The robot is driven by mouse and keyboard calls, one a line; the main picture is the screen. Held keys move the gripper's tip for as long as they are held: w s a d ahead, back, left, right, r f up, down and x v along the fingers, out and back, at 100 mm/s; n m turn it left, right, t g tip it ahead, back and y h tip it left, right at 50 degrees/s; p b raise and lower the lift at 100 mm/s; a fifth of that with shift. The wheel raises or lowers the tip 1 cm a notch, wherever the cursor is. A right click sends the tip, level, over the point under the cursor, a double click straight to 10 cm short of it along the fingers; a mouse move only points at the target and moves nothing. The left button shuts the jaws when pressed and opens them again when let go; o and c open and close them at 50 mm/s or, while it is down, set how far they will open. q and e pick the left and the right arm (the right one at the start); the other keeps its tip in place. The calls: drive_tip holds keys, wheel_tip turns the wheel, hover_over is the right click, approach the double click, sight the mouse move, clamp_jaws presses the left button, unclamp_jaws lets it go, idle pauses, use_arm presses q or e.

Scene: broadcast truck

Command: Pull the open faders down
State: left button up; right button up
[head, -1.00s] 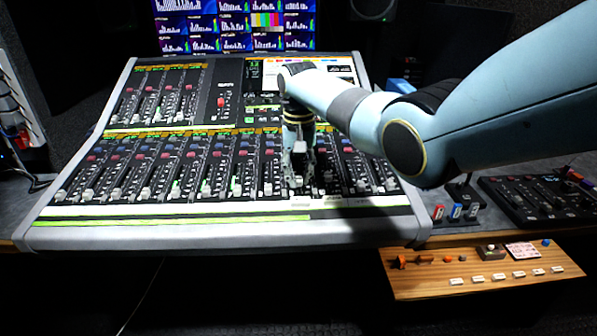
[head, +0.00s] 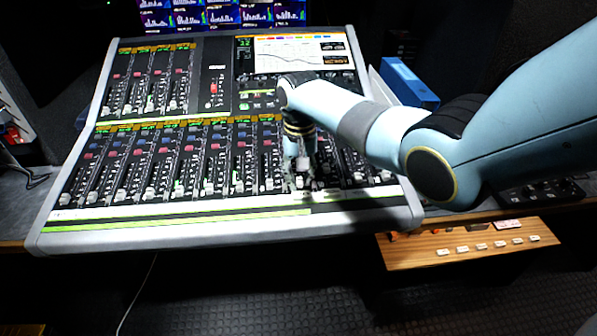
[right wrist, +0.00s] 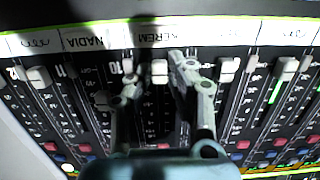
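The mixing console (head: 70,226) fills the middle of the head view, with a lower row of white-capped faders (head: 178,187) and a shorter upper bank. My right gripper (head: 303,183) is over the lower row, right of centre, low at the faders. In the right wrist view its two fingers (right wrist: 157,82) are apart, one on each side of a white fader cap (right wrist: 159,70) beside the KEREM label. I cannot tell whether either finger touches it. My left gripper is out of view.
Neighbouring fader caps (right wrist: 228,68) stand close beside the fingers. A blue binder (head: 408,82) stands behind the console's right side. A small black panel (head: 540,192) lies at right.

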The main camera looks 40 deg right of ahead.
sight(299, 180)
drive_tip(key=o, duration=0.4)
drive_tip(key=shift+s+a, duration=0.1)
drive_tip(key=shift+c, duration=0.2)
drive_tip(key=shift+r, duration=0.2)
wheel_tip(299, 180, up, 12)
drive_tip(key=shift+f, duration=0.15)
